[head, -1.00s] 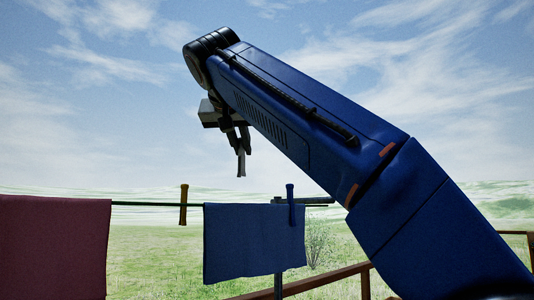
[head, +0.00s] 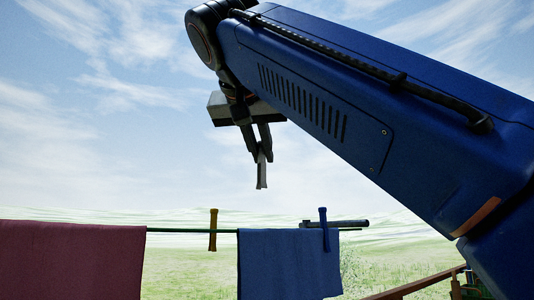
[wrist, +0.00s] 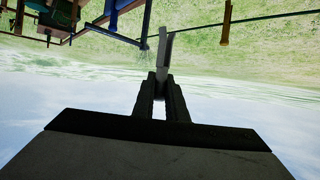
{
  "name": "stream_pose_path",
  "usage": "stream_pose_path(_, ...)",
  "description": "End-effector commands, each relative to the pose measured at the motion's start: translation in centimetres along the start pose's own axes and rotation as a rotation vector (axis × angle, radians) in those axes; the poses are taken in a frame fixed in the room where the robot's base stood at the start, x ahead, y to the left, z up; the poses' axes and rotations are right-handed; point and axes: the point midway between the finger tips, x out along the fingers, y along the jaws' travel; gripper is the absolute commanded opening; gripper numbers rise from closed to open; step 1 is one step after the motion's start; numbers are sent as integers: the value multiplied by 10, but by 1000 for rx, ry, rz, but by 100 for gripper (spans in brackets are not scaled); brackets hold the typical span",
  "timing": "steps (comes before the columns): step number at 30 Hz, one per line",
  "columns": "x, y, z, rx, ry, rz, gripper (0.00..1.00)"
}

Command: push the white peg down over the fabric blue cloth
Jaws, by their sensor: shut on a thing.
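The white peg (head: 261,175) is held upright, pointing down, between the fingertips of my gripper (head: 259,153). In the head view it hangs in the air above the top edge of the blue cloth (head: 287,267), left of the cloth's middle, with a clear gap of sky between. The cloth hangs over the line, with a blue peg (head: 323,229) near its right end. In the wrist view, which is upside down, the white peg (wrist: 164,57) sticks out from the shut fingers (wrist: 162,88). How far the peg is from the line in depth is unclear.
The dark green line (head: 180,230) carries a red cloth (head: 70,262) at left and a wooden peg (head: 213,230) between the cloths. A dark bar (head: 350,224) extends right behind the blue peg. A brown railing (head: 415,286) is at lower right.

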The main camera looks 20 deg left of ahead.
Motion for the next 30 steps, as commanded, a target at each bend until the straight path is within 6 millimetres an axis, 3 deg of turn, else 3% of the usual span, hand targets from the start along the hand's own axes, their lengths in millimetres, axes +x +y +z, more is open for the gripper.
stream_pose_path(11,2,1,4,-1,0,1,0)
stream_pose_path(30,17,1,41,-2,0,1,0)
